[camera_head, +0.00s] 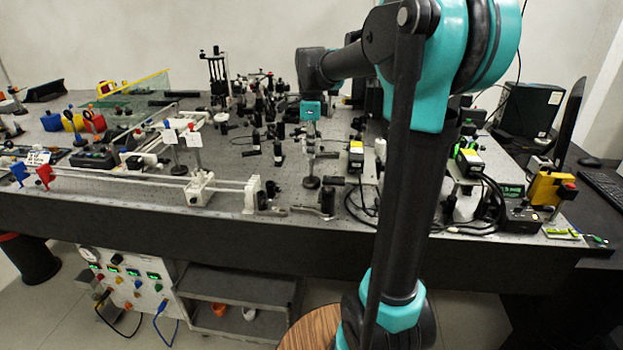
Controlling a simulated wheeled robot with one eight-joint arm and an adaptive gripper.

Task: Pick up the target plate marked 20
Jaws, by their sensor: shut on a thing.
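My gripper (311,128) is at the end of my arm, over the middle of the bench and pointing down. It is small and partly dark in this view, and it is shut on a slim post-mounted piece (312,158). That piece has a round dark base (312,183). I cannot read any number on it or tell whether its base touches the bench. Two small pale plates with dark marks stand on posts to the left, a left plate (169,136) and a right plate (193,134). Their marks are too small to read, so I cannot tell which plate is marked 20.
The optical bench (130,192) is crowded with posts and mounts. A white rail assembly (200,190) lies left of my gripper. A yellow-black box (356,156) stands close on its right. Red and blue pieces (45,175) stand at the left. My arm hides part of the bench.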

